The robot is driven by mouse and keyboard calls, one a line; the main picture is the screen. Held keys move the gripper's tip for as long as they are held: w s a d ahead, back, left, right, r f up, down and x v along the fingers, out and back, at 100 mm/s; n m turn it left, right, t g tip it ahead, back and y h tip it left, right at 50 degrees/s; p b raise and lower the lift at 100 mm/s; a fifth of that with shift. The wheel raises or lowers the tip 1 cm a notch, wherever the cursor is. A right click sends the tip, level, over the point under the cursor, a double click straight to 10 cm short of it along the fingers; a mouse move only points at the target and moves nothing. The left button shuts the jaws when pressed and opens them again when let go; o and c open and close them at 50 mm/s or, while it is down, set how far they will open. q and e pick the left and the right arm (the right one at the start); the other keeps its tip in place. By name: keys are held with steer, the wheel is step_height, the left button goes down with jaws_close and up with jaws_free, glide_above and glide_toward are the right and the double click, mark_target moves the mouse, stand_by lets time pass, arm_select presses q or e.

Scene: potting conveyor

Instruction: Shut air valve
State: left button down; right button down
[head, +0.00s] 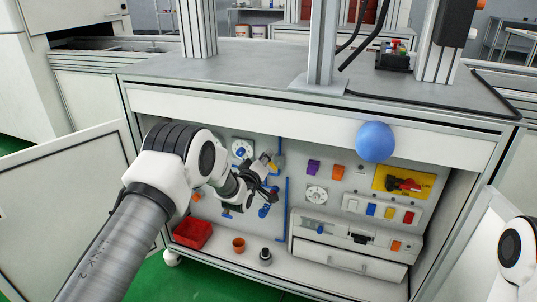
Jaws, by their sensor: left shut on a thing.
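My left gripper (270,185) reaches into the open cabinet under the bench, at the blue air pipe (287,205) on the back panel. It is shut on the air valve's handle, which is mostly hidden behind the fingers. A small yellow part (271,167) shows just above the fingers. Blue fittings (263,211) sit just below the gripper. The handle's exact angle is too small and covered to tell. My right gripper is outside the picture; only a piece of my right arm shows at the right edge.
A blue ball (375,142) shows before the cabinet's upper edge. A red-handled switch (405,185) sits on a yellow plate to the right. A red bin (192,233), an orange cup (238,245) and a dark cylinder (265,256) stand on the cabinet floor. An open door (65,200) stands left.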

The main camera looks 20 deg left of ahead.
arm_select(q)
steer(key=shift+a+f+n, duration=0.25)
steer(key=shift+f+n, duration=0.35)
steer(key=shift+n, duration=0.95)
steer(key=shift+a+f+n, duration=0.25)
steer(key=shift+f+n, duration=0.3)
steer(key=shift+n, duration=0.95)
steer(key=shift+a+f+n, duration=0.25)
steer(key=shift+f+n, duration=0.35)
steer(key=shift+n, duration=0.95)
steer(key=c, duration=1.1)
jaws_free()
steer(key=shift+c, duration=0.2)
steer(key=shift+s, duration=0.1)
steer(key=s, duration=1.1)
steer(key=shift+s+a, duration=0.15)
steer(key=shift+s, duration=0.25)
